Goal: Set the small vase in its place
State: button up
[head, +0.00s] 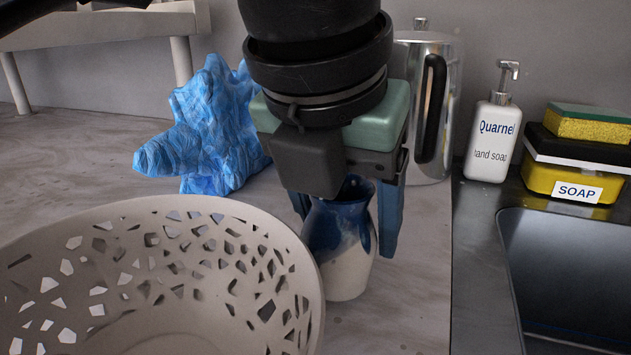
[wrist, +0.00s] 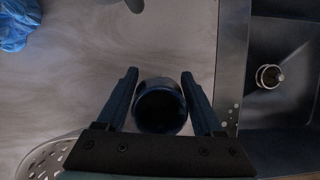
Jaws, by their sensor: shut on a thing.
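The small vase (head: 345,262), dark blue glaze over a cream lower body, is upright below my gripper (head: 343,228) in the head view. One blue finger shows on each side of it, and the gripper is shut on the vase. In the wrist view, the vase's dark open mouth (wrist: 160,108) faces the camera between the two fingers (wrist: 159,76). The vase's lower left side is partly hidden by the bowl rim in the head view. I cannot tell whether its base touches the counter.
A cream perforated bowl (head: 225,225) stands close at the vase's left. A crumpled blue object (head: 212,130) and a steel kettle (head: 440,110) stand behind. Soap bottle (head: 492,135), soap box (head: 575,180) and dark sink (head: 570,270) are right. A narrow counter strip (head: 420,270) right of the vase is clear.

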jog(key=shift+f, duration=0.7)
jog(key=shift+r, duration=0.1)
jog(key=o, duration=1)
jog(key=shift+f, duration=0.2)
jog(key=o, duration=0.5)
jog(key=shift+r, duration=0.1)
